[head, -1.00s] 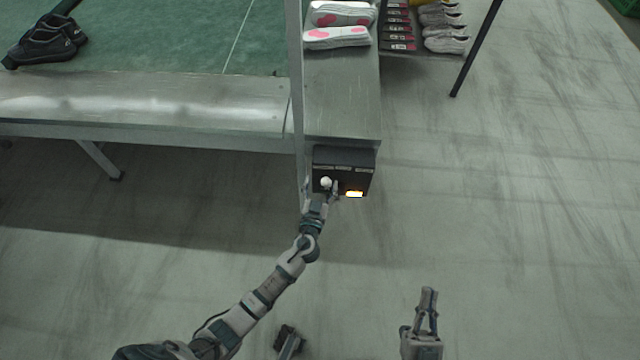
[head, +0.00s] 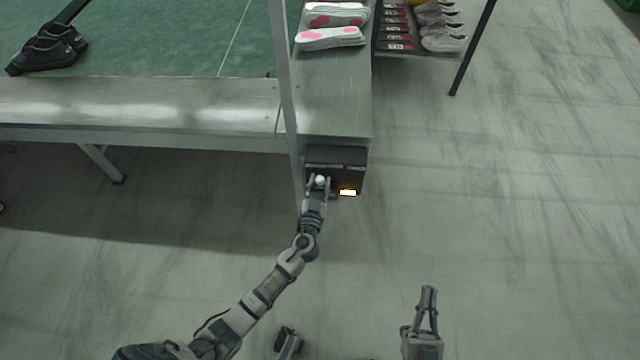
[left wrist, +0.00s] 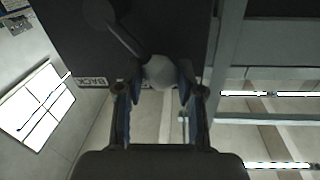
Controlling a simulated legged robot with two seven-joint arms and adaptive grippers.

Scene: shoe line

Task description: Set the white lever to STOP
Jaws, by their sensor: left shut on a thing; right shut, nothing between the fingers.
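The white lever's round knob (head: 320,180) is at the front of the dark control box (head: 350,158) below the end of the metal table. My left gripper (head: 318,184) is at the box with its fingers on either side of the knob, shut on it. In the left wrist view the white knob (left wrist: 159,71) sits between the two fingers (left wrist: 158,88), on a thin dark rod. A label reading "BACK" (left wrist: 91,82) shows beside it; a STOP label cannot be read. My right gripper (head: 428,290) is shut and empty, low over the floor, far from the box.
A metal post (head: 287,110) stands just left of the box. Insoles (head: 330,38) lie on the table end, and a rack of shoes (head: 440,42) stands behind. The floor at right is clear.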

